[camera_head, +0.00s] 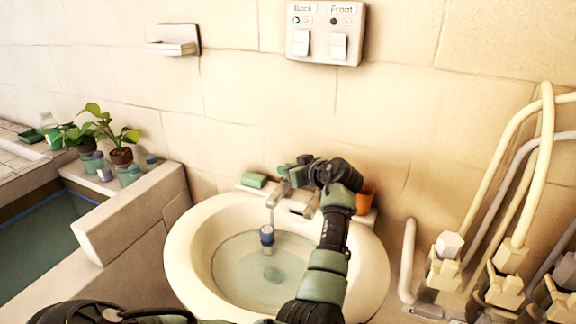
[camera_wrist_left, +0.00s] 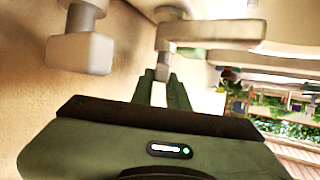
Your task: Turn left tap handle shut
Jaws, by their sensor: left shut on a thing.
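The left tap (camera_head: 279,190) is grey and stands at the back of the white washbasin (camera_head: 178,262). A thin stream seems to fall from its spout. My left gripper (camera_head: 285,170) reaches over the tap from the right. In the left wrist view, the left gripper's green fingers (camera_wrist_left: 162,88) are close together around a small grey part, which I take for the left tap handle (camera_wrist_left: 163,73). A grey spout-like bar (camera_wrist_left: 212,34) passes just beyond them. The fingers and my arm hide much of the tap in the head view. My right gripper is not in view.
A blue-and-white object (camera_head: 267,235) stands in the basin water. A green block (camera_head: 254,180) sits left of the taps, an orange pot (camera_head: 364,198) right of them. Potted plants (camera_head: 121,155) stand at left. Pale pipes (camera_head: 510,190) rise at right.

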